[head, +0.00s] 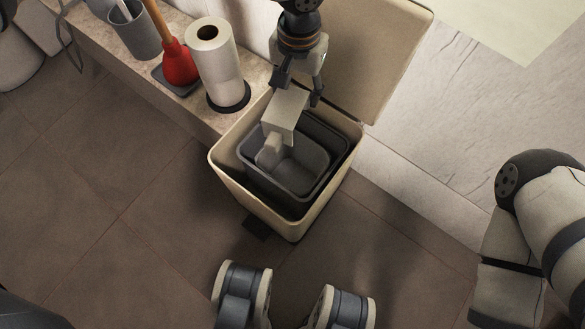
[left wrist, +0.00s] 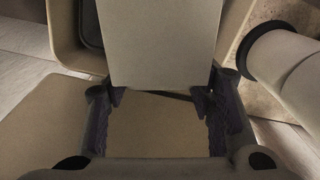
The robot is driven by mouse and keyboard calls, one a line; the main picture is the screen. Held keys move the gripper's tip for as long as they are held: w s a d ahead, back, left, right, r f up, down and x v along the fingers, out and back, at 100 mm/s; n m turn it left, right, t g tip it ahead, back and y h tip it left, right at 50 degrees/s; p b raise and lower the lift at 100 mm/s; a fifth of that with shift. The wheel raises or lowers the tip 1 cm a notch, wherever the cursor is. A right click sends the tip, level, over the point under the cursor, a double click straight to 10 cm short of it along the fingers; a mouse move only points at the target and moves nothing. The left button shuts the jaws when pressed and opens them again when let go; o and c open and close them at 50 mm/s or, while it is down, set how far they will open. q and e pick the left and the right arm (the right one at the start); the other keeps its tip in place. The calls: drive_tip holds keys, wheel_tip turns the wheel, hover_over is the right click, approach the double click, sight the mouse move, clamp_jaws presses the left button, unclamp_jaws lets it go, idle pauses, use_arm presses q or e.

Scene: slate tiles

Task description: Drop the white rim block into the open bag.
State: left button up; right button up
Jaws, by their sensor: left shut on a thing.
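The pale block (head: 287,112) has a broad flat face and a smaller stepped part at its lower end. My left gripper (head: 297,92) is shut on its upper end and holds it above the open bin. In the left wrist view the block (left wrist: 160,45) sits beyond the fingers of my left gripper (left wrist: 160,98). A cream bin (head: 232,188) stands open with dark grey liners (head: 315,160) nested inside. No soft bag is clear to see; the block hides part of the liner opening. My right gripper is out of view.
The bin's raised lid (head: 375,50) stands behind it. A paper roll (head: 217,62), a red plunger (head: 179,65) and a grey holder (head: 135,32) stand on the ledge at left. Tiled floor (head: 90,190) is clear at left.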

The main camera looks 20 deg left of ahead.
use_arm(q)
drive_tip(key=shift+f, duration=0.75)
drive_tip(key=shift+r, duration=0.1)
drive_tip(key=o, duration=1.2)
drive_tip(key=shift+o, duration=0.2)
wheel_tip(320, 180, up, 12)
